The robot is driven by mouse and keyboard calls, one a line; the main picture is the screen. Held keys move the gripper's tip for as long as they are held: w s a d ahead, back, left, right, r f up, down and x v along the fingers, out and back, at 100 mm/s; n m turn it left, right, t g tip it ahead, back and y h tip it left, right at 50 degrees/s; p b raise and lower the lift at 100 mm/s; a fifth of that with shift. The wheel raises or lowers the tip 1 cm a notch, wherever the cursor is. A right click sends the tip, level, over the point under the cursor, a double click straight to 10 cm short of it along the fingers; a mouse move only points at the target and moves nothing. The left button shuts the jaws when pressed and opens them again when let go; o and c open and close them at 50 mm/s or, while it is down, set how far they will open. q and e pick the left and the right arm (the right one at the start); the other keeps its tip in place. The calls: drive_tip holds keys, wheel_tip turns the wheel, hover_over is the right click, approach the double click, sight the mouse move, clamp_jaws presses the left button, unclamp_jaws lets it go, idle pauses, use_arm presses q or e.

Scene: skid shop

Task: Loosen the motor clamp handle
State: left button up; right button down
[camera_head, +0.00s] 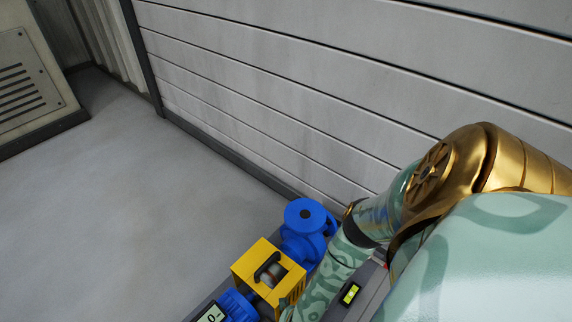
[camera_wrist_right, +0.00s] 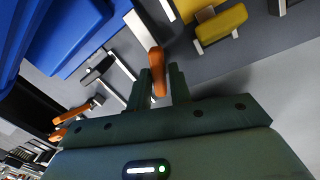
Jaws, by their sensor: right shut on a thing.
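In the right wrist view an orange clamp handle (camera_wrist_right: 156,58) stands between the two dark green fingers of my right gripper (camera_wrist_right: 161,76). The fingers are shut on it, and its far end sticks out past the fingertips. In the head view my right arm reaches in from the right; its gripper and the handle are hidden there. The blue motor (camera_head: 238,305) shows at the bottom edge of the head view, beside a yellow guard (camera_head: 268,272). A large blue body (camera_wrist_right: 68,40) fills the upper left of the wrist view. My left gripper is in neither view.
A blue pump (camera_head: 305,217) stands behind the guard, near the panelled wall (camera_head: 300,80). In the wrist view another orange handle (camera_wrist_right: 72,114) lies lower left, and a yellow block (camera_wrist_right: 222,24) is at upper right. The grey floor (camera_head: 110,210) at left is clear.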

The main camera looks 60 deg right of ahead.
drive_tip(key=shift+w+a+r+y, duration=0.1)
drive_tip(key=shift+a+y, duration=0.2)
drive_tip(key=shift+a, duration=0.25)
drive_tip(key=c, duration=2.2)
unclamp_jaws()
drive_tip(key=shift+n+b, duration=0.4)
drive_tip(key=shift+n, duration=0.8)
drive_tip(key=shift+n+g, duration=0.3)
drive_tip(key=shift+n, duration=0.2)
drive_tip(key=c, duration=2.2)
unclamp_jaws()
drive_tip(key=shift+n, duration=1.2)
drive_tip(key=c, duration=1.2)
unclamp_jaws()
drive_tip(key=shift+c, duration=0.2)
drive_tip(key=shift+d, duration=0.1)
drive_tip(key=shift+d, duration=0.15)
